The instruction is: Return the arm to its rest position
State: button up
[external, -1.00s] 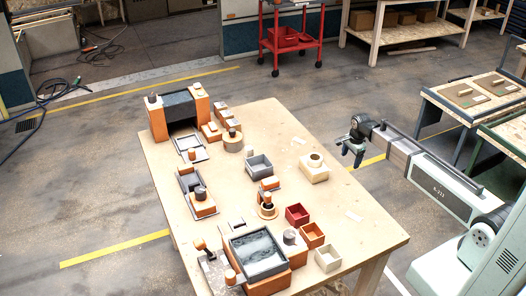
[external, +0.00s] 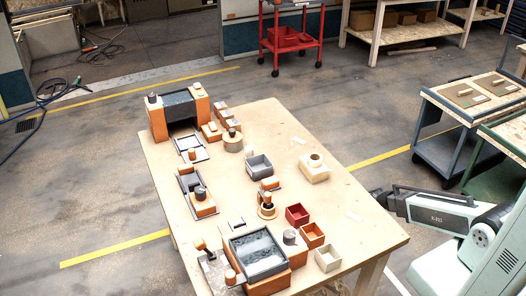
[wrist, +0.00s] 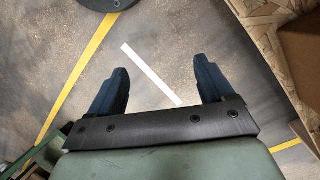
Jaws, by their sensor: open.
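My gripper (wrist: 160,88) shows in the wrist view with its two dark fingers spread wide apart. Nothing is between them; the floor shows below.
The table bears an orange and grey arch (external: 178,106), a grey tray block (external: 262,252), a red box (external: 297,214) and several small parts. A grey cart (external: 440,150) stands behind my arm. Open floor lies around the table.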

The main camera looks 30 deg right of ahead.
jog(key=s+f+n+g, duration=0.1)
jog(key=s+f+n, duration=0.2)
jog(key=s, duration=0.7)
jog(key=s+f+n+g, duration=0.2)
jog(key=s+f+n, duration=0.1)
jog(key=s, duration=0.8)
jog(key=shift+s+a+n, duration=0.3)
